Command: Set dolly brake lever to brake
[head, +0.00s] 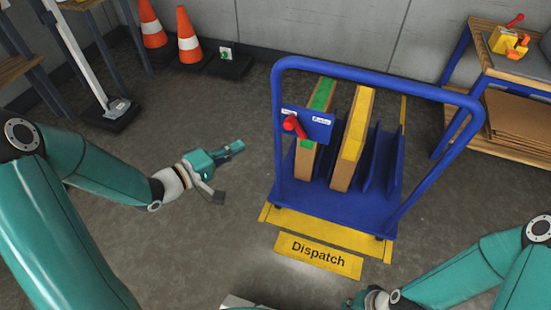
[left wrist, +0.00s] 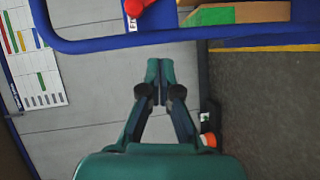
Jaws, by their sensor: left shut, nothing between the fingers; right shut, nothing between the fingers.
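The red brake lever (head: 292,124) sits on a blue plate (head: 318,131) on the handle side of the blue dolly (head: 345,203). The plate has a white label at each end; the right one appears to read Brake. The lever leans toward the left label. In the left wrist view the lever (left wrist: 140,7) is cut off at the top edge, beside a label starting "Fr". My left gripper (head: 238,147) is shut and empty, left of the dolly and apart from the lever. My right gripper (head: 349,302) is shut at the bottom edge, partly cut off.
The dolly's blue handle frame (head: 375,79) arches around the lever plate. Panels with green and yellow edges (head: 354,135) stand upright on the dolly. A yellow Dispatch plate (head: 318,255) lies in front. Cones (head: 188,38) stand at the back left, a workbench (head: 515,75) at right.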

